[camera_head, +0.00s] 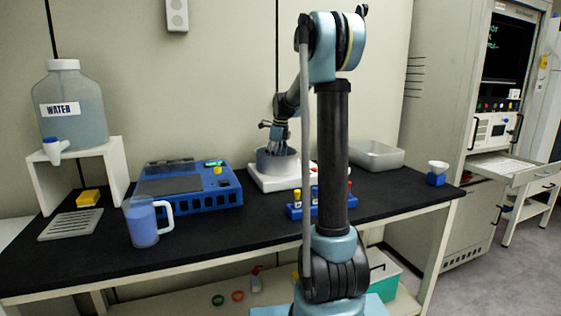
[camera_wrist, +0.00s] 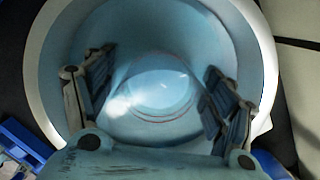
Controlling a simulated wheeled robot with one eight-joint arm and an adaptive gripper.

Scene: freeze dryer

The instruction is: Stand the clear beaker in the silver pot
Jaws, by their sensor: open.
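The silver pot (camera_head: 289,166) stands on a white base on the black bench, behind my arm. Its rim (camera_wrist: 262,40) rings most of the wrist view. The clear beaker (camera_wrist: 160,92) shows inside the pot as a faint see-through round shape with thin reddish rings. It looks upright, but its edges are hard to make out. My gripper (camera_head: 275,143) points down into the pot. In the wrist view, my gripper (camera_wrist: 158,100) is open, with one finger on each side of the beaker and gaps between. The beaker cannot be made out in the head view.
A blue tube rack (camera_head: 294,211) stands in front of the pot and a blue device (camera_head: 190,187) to its left. A clear tray (camera_head: 375,156) lies behind right. A blue-filled jug (camera_head: 142,226) and a water tank (camera_head: 72,105) stand at left.

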